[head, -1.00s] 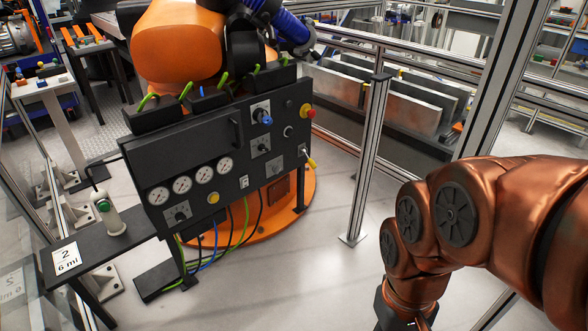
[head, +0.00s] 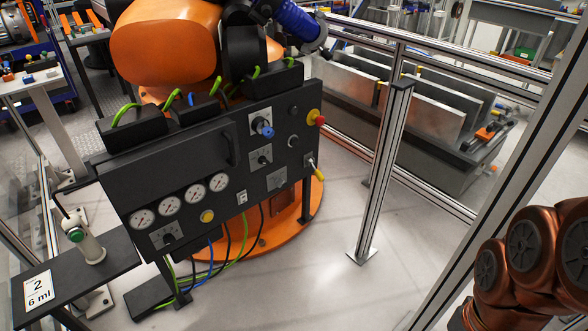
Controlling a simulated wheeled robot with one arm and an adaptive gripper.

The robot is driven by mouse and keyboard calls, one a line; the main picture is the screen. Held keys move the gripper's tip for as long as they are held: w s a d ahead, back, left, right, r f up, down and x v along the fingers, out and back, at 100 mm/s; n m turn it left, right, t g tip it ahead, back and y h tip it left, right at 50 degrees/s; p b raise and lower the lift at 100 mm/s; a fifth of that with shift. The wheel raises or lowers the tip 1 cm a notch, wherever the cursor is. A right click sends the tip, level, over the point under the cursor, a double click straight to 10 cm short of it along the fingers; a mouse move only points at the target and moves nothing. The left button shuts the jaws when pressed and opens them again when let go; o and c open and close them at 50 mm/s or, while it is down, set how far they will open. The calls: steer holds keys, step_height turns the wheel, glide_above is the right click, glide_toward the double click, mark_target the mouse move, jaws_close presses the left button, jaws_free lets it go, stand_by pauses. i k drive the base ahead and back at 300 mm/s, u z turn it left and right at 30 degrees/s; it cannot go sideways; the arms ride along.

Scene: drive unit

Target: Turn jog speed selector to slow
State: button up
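A black control panel (head: 150,188) stands tilted in front of the orange robot. Its switches include a blue knob (head: 264,128) on a light plate at upper right, a black selector (head: 262,160) on a plate below it, another black selector (head: 169,238) at lower left, and a yellow-handled switch (head: 316,172) at the right edge. The labels are too small to read, so I cannot tell which one is the jog speed selector or where it points. My copper arm is at the lower right, well apart from the panel. My gripper is out of frame.
A red emergency button (head: 316,117) sticks out at the panel's upper right. A metal post (head: 380,175) stands right of the panel, between it and my arm. Open floor lies in front.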

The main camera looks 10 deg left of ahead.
mark_target(278, 181)
steer(key=i, duration=1.1)
steer(key=u, duration=2.4)
